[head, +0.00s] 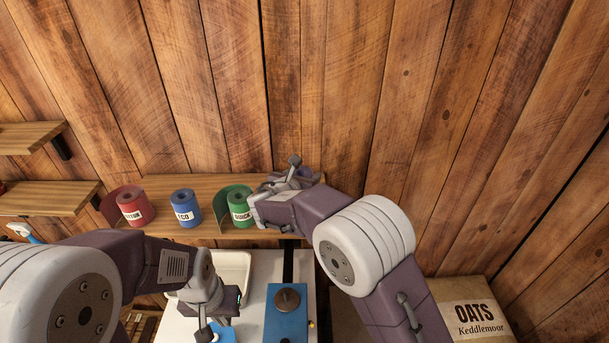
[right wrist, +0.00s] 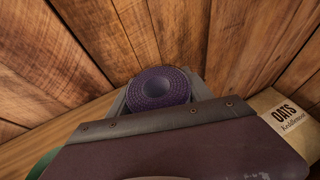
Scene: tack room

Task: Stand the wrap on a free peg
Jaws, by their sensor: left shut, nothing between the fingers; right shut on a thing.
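In the right wrist view a rolled purple wrap (right wrist: 178,92) sits between the fingers of my right gripper (right wrist: 160,98), which is shut on it. Its spiral end and dark centre hole face the camera. In the head view my right gripper (head: 288,180) is over the right end of the wooden shelf (head: 222,190); I cannot make out the wrap clearly there. Whether a peg is under or inside the wrap is hidden. My left gripper (head: 205,331) is shut and empty, low over the white worktop (head: 262,262).
Red (head: 134,206), blue (head: 186,207) and green (head: 240,206) labelled rolls stand along the shelf, the green one close left of my right gripper. A pale tray (head: 238,262) and blue box (head: 285,320) are below. An oats sack (head: 475,310) stands at lower right.

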